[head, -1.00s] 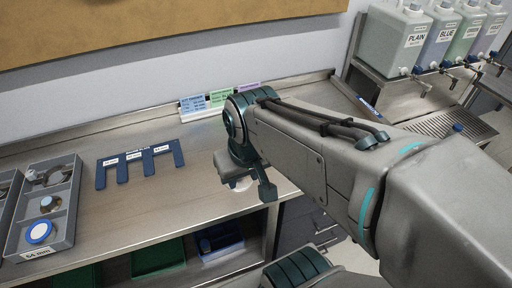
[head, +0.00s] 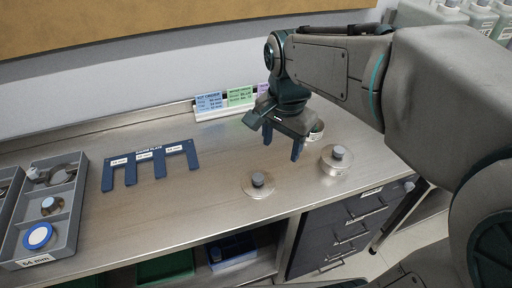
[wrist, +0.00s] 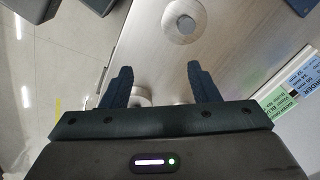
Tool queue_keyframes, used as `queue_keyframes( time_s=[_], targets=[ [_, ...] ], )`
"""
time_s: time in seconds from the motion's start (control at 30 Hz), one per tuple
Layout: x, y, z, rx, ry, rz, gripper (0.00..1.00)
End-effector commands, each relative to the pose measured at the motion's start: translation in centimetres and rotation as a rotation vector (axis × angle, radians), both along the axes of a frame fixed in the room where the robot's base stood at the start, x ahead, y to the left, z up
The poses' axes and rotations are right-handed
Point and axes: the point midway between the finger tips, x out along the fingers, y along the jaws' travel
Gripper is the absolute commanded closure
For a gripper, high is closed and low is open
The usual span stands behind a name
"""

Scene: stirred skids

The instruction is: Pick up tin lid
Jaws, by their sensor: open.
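A flat round metal lid with a grey knob (head: 258,184) lies on the steel bench near its front edge, and it also shows at the top of the wrist view (wrist: 181,24). My gripper (head: 282,145) is open and empty above the bench, behind and slightly right of this lid. In the wrist view its two fingers (wrist: 159,68) are spread apart, with the lid beyond their tips. A round metal tin with a similar knob (head: 336,160) stands to the right. Another round piece (head: 317,133) is partly hidden behind my gripper.
A dark blue slotted gauge plate (head: 150,166) lies left of the lid. A grey compartment tray (head: 66,222) with round parts is at the far left. Label cards (head: 225,102) stand at the back. Drawers (head: 345,225) are below the bench. The bench between plate and lid is clear.

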Motion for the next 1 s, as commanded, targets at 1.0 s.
queue_keyframes(
  time_s=[1.0],
  targets=[
    [3.4,4.5,-10.4,0.013,0.084,-0.340,0.45]
  ],
)
